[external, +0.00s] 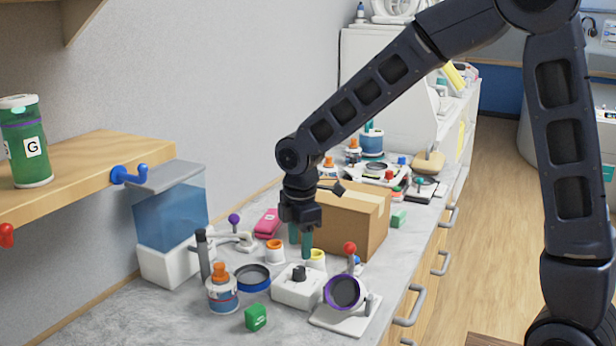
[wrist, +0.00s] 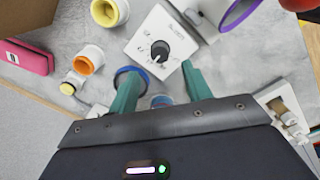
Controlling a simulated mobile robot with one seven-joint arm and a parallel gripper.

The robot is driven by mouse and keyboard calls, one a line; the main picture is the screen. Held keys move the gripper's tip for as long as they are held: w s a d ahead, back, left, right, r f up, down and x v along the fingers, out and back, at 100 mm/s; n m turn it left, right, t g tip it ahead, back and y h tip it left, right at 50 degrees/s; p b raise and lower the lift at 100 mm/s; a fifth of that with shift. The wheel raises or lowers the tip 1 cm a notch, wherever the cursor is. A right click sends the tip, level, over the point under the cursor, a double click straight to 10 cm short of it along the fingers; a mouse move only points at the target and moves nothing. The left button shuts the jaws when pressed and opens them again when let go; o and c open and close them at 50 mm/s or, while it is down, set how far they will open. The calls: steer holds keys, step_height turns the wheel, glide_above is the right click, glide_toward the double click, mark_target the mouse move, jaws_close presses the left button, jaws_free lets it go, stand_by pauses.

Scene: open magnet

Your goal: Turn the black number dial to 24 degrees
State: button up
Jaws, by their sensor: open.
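The black number dial (wrist: 160,50) sits on a white box (wrist: 141,43) with printed marks around it, too small to read surely. In the external view the dial (external: 299,272) stands on top of the white box (external: 297,291) on the counter. My gripper (external: 300,250) is above and behind the box, pointing down, its green fingers apart. In the wrist view my gripper (wrist: 160,77) is open and empty, with the dial just beyond the fingertips and not between them. I cannot read the dial's angle.
A purple-rimmed round piece (external: 344,292) and a red-ball lever (external: 350,248) stand right of the box. A blue-rimmed dish (external: 252,278) and an orange-capped jar (external: 221,290) stand left. A cardboard box (external: 350,220) is behind. A green block (external: 256,317) lies in front.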

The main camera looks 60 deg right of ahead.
mark_target(299, 269)
step_height(299, 269, down, 7)
steer(key=shift+w+r, duration=0.1)
stand_by(0.4)
steer(key=c, duration=1)
